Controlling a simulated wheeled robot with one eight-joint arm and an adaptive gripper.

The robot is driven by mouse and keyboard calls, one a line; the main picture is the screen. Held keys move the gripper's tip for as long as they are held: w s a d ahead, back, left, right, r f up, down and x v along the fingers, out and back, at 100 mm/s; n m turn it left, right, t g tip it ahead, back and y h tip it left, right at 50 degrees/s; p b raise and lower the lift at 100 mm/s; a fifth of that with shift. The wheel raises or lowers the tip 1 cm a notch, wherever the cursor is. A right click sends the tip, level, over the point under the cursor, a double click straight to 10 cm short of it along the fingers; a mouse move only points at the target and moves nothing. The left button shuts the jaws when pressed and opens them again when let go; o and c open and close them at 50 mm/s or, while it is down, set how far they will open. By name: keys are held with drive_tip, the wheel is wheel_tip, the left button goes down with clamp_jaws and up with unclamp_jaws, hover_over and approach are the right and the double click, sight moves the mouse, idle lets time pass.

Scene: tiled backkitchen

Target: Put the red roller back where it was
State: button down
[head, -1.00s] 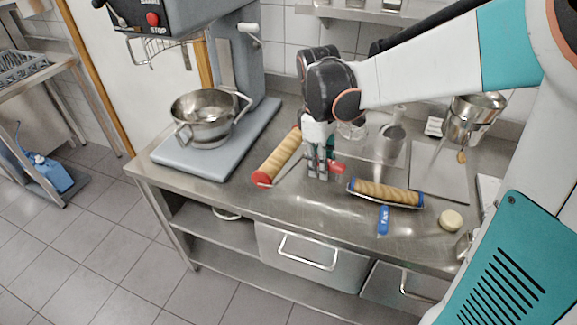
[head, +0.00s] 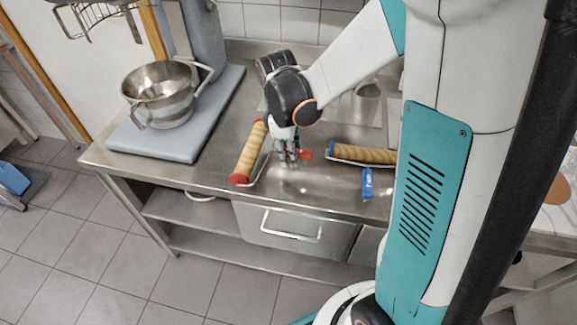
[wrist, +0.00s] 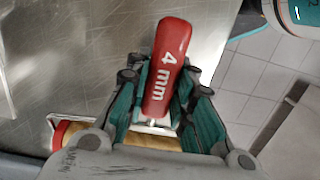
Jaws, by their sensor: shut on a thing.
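The red roller is a tan ribbed cylinder (head: 250,152) with red end caps, a wire frame and a red handle marked "4 mm" (wrist: 167,65). My gripper (head: 289,160) is shut on that red handle, and its fingers flank the handle in the wrist view (wrist: 160,103). In the head view the cylinder lies left of my gripper, low over the steel worktop (head: 310,183). I cannot tell whether it touches the worktop. In the wrist view, part of the cylinder (wrist: 110,137) shows at the bottom, partly hidden by my gripper.
A blue-capped roller (head: 362,154) with a blue handle (head: 368,184) lies to the right on the worktop. The mixer's grey base (head: 140,146) with a steel bowl (head: 160,92) stands to the left. My own arm and body hide the right side. The front worktop strip is clear.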

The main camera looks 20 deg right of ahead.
sight(291, 175)
drive_tip(key=shift+f+b, duration=0.7)
drive_tip(key=shift+f, duration=1.8)
drive_tip(key=shift+f, duration=0.1)
drive_tip(key=shift+f, duration=0.1)
drive_tip(key=c, duration=1.4)
unclamp_jaws()
